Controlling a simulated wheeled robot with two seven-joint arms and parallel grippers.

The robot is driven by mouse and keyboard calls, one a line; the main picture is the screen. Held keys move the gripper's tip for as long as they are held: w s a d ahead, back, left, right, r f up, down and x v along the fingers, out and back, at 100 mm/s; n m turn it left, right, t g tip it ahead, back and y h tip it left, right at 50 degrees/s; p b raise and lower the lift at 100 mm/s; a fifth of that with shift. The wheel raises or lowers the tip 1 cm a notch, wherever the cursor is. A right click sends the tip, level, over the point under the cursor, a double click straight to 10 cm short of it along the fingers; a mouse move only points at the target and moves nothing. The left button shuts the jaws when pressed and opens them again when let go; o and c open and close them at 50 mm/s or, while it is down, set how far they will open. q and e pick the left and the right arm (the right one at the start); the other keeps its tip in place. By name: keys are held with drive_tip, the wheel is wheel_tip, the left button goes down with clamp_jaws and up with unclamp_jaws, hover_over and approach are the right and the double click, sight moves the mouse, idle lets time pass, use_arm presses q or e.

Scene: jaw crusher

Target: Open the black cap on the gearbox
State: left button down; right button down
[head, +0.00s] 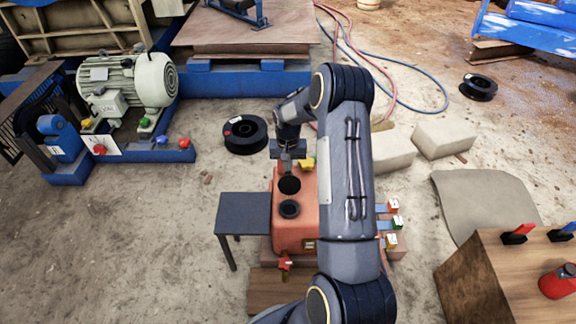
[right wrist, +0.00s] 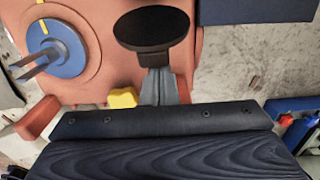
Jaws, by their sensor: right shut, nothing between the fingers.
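The orange gearbox (head: 310,222) stands mid-view in the head view and fills the upper left of the right wrist view (right wrist: 95,75). Two dark round parts show on its top in the head view: a flat disc (head: 289,184), which looks like the black cap, and a round dark part (head: 289,209) nearer me. In the right wrist view the black cap (right wrist: 153,27) is a thick disc seen at a slant. My right gripper (head: 288,168) is shut and empty at the cap's far side. Its fingertips (right wrist: 158,75) are close against the disc; contact is unclear. My left gripper is out of view.
A small dark table (head: 243,213) stands left of the gearbox. A yellow block (head: 307,164) sits by its far end. A black spool (head: 245,135) and pale stone blocks (head: 443,138) lie beyond. A wooden crate (head: 490,265) is at the right.

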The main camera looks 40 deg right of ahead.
sight(288, 173)
drive_tip(key=shift+s+a+r+p, duration=0.4)
drive_tip(key=shift+s+r+p, duration=0.1)
drive_tip(key=shift+r+p, duration=0.3)
drive_tip(key=shift+s+a, duration=0.15)
drive_tip(key=shift+f, duration=0.2)
drive_tip(key=shift+r, duration=0.15)
drive_tip(key=shift+r+p, duration=0.8)
drive_tip(key=shift+r, duration=0.4)
wheel_tip(288, 173, up, 9)
drive_tip(key=s+a+p, duration=0.1)
drive_tip(key=p, duration=0.5)
drive_tip(key=shift+s+a+f, duration=0.15)
drive_tip(key=shift+s+f, duration=0.05)
drive_tip(key=shift+s, duration=0.1)
